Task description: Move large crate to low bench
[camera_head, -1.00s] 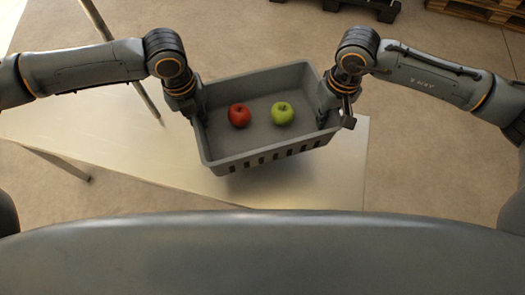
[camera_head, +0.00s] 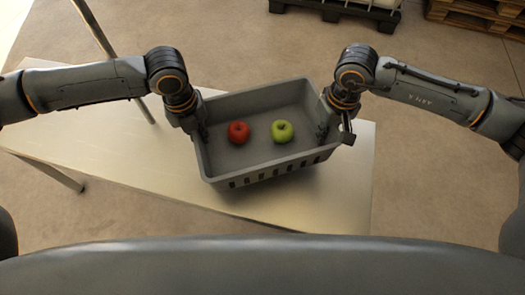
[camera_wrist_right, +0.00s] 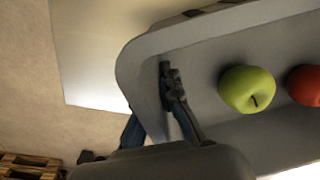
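The large grey crate (camera_head: 275,172), also in the right wrist view (camera_wrist_right: 205,35), holds a red apple (camera_head: 238,132) and a green apple (camera_head: 282,131). It looks upright, turned slightly against the pale low bench (camera_head: 335,195). It is over the bench; I cannot tell whether its bottom touches. My left gripper (camera_head: 200,128) is shut on the crate's left wall, with part of it inside. My right gripper (camera_head: 328,120) is shut on the right wall; in the right wrist view one finger is inside and the other is outside, mostly hidden.
The bench top is bare to the left and right of the crate. A bench leg (camera_head: 57,172) shows at the left. A dark pallet (camera_head: 335,9) and wooden pallets (camera_head: 480,15) stand on the floor at the back.

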